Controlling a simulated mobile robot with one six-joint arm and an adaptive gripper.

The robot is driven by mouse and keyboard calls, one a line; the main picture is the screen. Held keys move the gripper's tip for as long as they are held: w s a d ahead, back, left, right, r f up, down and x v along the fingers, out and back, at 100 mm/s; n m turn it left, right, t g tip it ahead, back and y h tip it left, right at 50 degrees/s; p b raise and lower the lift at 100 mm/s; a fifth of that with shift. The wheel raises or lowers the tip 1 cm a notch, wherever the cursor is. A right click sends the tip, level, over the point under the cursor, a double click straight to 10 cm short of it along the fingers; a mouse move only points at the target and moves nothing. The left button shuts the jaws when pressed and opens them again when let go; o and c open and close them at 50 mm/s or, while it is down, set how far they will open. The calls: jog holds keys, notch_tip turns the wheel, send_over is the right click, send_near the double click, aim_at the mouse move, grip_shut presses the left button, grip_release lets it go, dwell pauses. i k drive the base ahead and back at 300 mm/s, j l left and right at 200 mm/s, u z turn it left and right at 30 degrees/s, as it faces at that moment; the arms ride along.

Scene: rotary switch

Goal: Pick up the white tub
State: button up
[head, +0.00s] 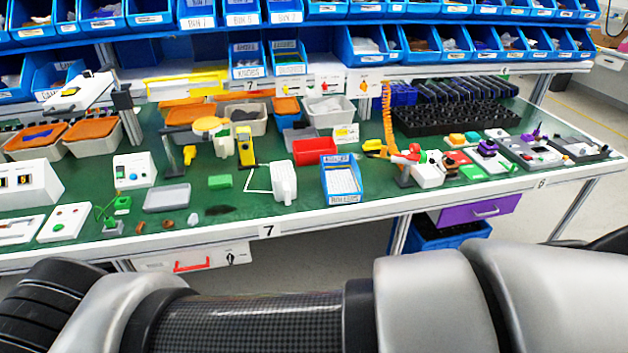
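Several pale tubs stand on the green bench top in the head view. The whitest is a white tub (345,119) near the back middle, with light contents inside. Left of it is a beige-white tub (257,128) with dark contents, partly behind yellow tools. Further left, pale tubs (104,146) hold orange contents. I cannot tell for certain which one is the task's white tub. My gripper is not in view; only thick grey and black links of my arm cross the bottom of the picture.
The green bench (300,213) is crowded. A red bin (314,151), a blue box of rollers (341,180) and a white device (284,182) stand in front of the white tub. Blue bins (246,12) line the shelves above. Some bare green surface shows near the front edge.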

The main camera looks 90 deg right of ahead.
aim_at(284, 175)
jog(key=z, duration=2.6)
